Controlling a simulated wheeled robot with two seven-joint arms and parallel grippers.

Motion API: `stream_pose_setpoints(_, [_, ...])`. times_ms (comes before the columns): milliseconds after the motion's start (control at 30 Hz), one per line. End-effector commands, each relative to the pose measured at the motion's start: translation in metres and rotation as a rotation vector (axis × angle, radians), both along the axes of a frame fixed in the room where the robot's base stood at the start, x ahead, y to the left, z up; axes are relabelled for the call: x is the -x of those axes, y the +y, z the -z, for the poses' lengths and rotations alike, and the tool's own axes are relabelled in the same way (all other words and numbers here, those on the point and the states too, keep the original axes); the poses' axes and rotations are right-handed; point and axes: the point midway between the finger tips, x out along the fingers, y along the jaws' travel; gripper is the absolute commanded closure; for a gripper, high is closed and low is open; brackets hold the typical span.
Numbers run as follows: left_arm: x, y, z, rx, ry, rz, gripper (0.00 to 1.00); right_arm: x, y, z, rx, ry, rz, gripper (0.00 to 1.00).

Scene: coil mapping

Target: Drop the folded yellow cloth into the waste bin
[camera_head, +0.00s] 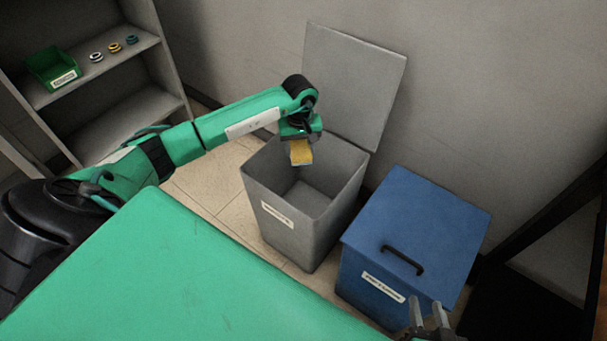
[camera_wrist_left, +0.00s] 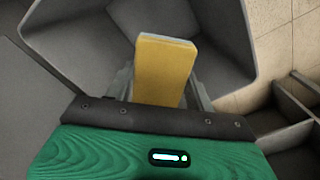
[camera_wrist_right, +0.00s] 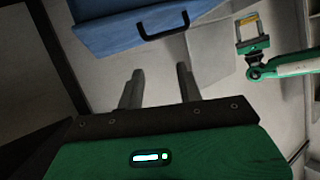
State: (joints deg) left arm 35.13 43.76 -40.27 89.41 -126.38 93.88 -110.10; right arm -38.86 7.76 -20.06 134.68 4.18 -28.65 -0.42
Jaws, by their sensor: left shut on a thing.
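The folded yellow cloth (camera_head: 301,152) hangs over the open grey waste bin (camera_head: 262,190), near its back left rim. My left gripper (camera_head: 300,140) is shut on the cloth and points down above the opening. The cloth also shows in the left wrist view (camera_wrist_left: 164,68), between the fingers, with the bin's inside (camera_wrist_left: 208,70) beyond it. The bin's grey lid (camera_head: 355,85) stands raised behind it. My right gripper (camera_head: 431,318) is at the lower right edge of the head view. In the right wrist view its fingers (camera_wrist_right: 158,92) are apart with nothing between them.
A blue bin (camera_head: 415,225) with a closed lid and black handle stands right of the grey bin. A green-topped surface (camera_head: 180,275) fills the lower left. A grey shelf (camera_head: 110,65) at the upper left holds a green box (camera_head: 52,68) and three small rings.

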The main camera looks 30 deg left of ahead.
Motion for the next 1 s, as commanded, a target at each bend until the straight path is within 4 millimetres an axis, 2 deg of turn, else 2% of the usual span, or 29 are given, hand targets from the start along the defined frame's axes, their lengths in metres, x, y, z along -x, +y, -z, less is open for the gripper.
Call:
stream_pose_setpoints(167, [0.0, 0.0, 0.0, 0.0, 0.0, 0.0, 0.67, 0.0, 0.0, 0.0, 0.0, 0.0, 0.0, 0.64])
stream_pose_setpoints(200, [0.0, 0.0, 0.0, 0.0, 0.0, 0.0, 0.42, 0.0, 0.0, 0.0, 0.0, 0.0, 0.0, 0.64])
stream_pose_setpoints(300, [0.0, 0.0, 0.0, 0.0, 0.0, 0.0, 0.23, 0.0, 0.0, 0.0, 0.0, 0.001, 0.0, 0.64])
stream_pose_setpoints(333, [0.0, 0.0, 0.0, 0.0, 0.0, 0.0, 0.21, 0.0, 0.0, 0.0, 0.0, 0.001, 0.0, 0.64])
stream_pose_setpoints(667, [0.0, 0.0, -0.004, -0.001, -0.001, 0.0, 0.21, 0.0, 0.0, 0.0, 0.002, 0.005, 0.0, 0.64])
stream_pose_setpoints(767, [-0.001, 0.0, -0.016, -0.002, -0.002, -0.001, 0.21, 0.001, -0.002, 0.0, 0.011, 0.019, -0.001, 0.64])
stream_pose_setpoints(1000, [-0.001, 0.001, -0.069, -0.002, -0.005, 0.0, 0.21, 0.001, -0.015, 0.001, 0.069, 0.104, 0.006, 0.64])
